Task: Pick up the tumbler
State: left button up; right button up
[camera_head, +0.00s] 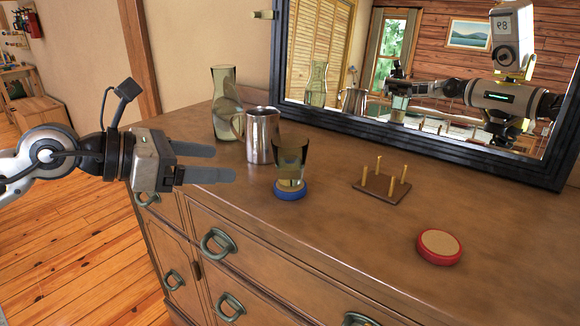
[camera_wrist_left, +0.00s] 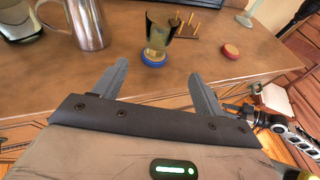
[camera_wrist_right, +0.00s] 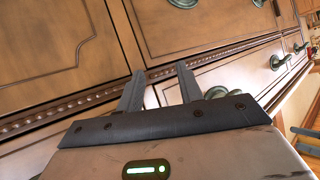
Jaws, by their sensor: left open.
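The tumbler (camera_head: 290,160) is a tinted, see-through glass standing upright on a blue-rimmed coaster (camera_head: 290,190) on the dresser top. It also shows in the left wrist view (camera_wrist_left: 159,32), beyond the fingertips and roughly between them. My left gripper (camera_head: 222,164) is open and empty, to the left of the tumbler and apart from it.
A metal mug (camera_head: 262,136) stands just left of the tumbler, with a glass carafe (camera_head: 225,105) behind it. A wooden peg stand (camera_head: 383,188) and a red-rimmed coaster (camera_head: 439,246) lie to the right. A dark-framed mirror (camera_head: 420,133) backs the dresser.

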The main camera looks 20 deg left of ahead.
aim_at(278, 166)
pick_arm(q)
jog(key=p+x, duration=0.4)
jog(key=x, duration=0.6)
jog(key=shift+w+d+f, duration=0.15)
jog(key=shift+w+d, duration=0.15)
jog(key=shift+w, duration=0.05)
jog(key=p+x, duration=0.1)
jog(key=x, duration=0.3)
jog(key=shift+w+d+f, duration=0.1)
jog(key=shift+w+f, duration=0.05)
jog(key=shift+w, duration=0.25)
pick_arm(e)
jog(key=shift+s+d+r+g+h, duration=0.1)
jog(key=shift+d+r+g+h, duration=0.1)
jog(key=shift+r, duration=0.25)
jog(key=shift+s+d+r+g+h, duration=0.1)
jog(key=shift+d+r+g, duration=0.1)
jog(key=shift+r, duration=0.25)
pick_arm(q)
jog(key=c, duration=1.1)
pick_arm(e)
jog(key=shift+a, duration=0.1)
